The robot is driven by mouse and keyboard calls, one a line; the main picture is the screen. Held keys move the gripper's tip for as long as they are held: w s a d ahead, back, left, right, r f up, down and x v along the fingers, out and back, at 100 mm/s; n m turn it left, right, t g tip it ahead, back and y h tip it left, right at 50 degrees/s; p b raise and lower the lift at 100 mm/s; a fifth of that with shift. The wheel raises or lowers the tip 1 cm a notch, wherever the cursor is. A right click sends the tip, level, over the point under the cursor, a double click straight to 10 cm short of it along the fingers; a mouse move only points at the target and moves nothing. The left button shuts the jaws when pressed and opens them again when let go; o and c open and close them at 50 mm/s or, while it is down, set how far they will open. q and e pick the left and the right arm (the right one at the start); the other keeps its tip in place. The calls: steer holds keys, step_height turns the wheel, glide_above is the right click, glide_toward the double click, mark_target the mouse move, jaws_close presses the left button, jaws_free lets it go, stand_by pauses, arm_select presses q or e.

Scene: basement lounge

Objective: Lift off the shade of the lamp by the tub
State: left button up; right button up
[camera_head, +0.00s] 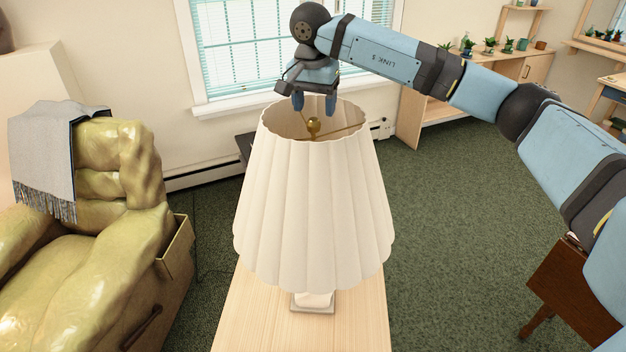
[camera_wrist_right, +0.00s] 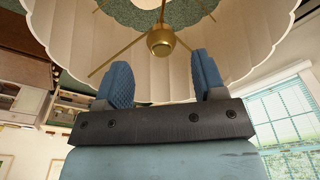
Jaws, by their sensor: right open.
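The lamp's shade (camera_head: 315,210) is white, pleated and flared, with an open top. It sits upright on the lamp, whose pale base (camera_head: 313,301) shows just below on a wooden table. A brass finial (camera_head: 314,125) with thin arms shows inside the top opening, and also in the right wrist view (camera_wrist_right: 160,41). My right gripper (camera_head: 314,108) is open, fingers pointing down, at the far side of the shade's top rim. In the right wrist view its blue fingers (camera_wrist_right: 160,80) stand apart before the shade's wall. I cannot tell whether the rim lies between them. My left gripper is out of view.
The light wooden table top (camera_head: 250,320) carries the lamp. An olive armchair (camera_head: 100,230) with a grey fringed throw (camera_head: 55,150) stands left. A window (camera_head: 240,50) is behind; a plant shelf (camera_head: 440,95) stands back right. Green carpet (camera_head: 460,230) lies open to the right.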

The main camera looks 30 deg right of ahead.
mark_target(313, 119)
steer(key=shift+f, duration=0.4)
steer(key=shift+s+f, duration=0.1)
steer(key=shift+f, duration=0.15)
steer(key=shift+f+p, duration=0.35)
steer(key=shift+f, duration=0.05)
steer(key=f, duration=0.2)
steer(key=f+p, duration=0.1)
steer(key=f, duration=0.1)
steer(key=shift+w+d, duration=0.1)
steer(key=shift+w, duration=0.2)
jaws_close()
steer(key=shift+r, duration=0.1)
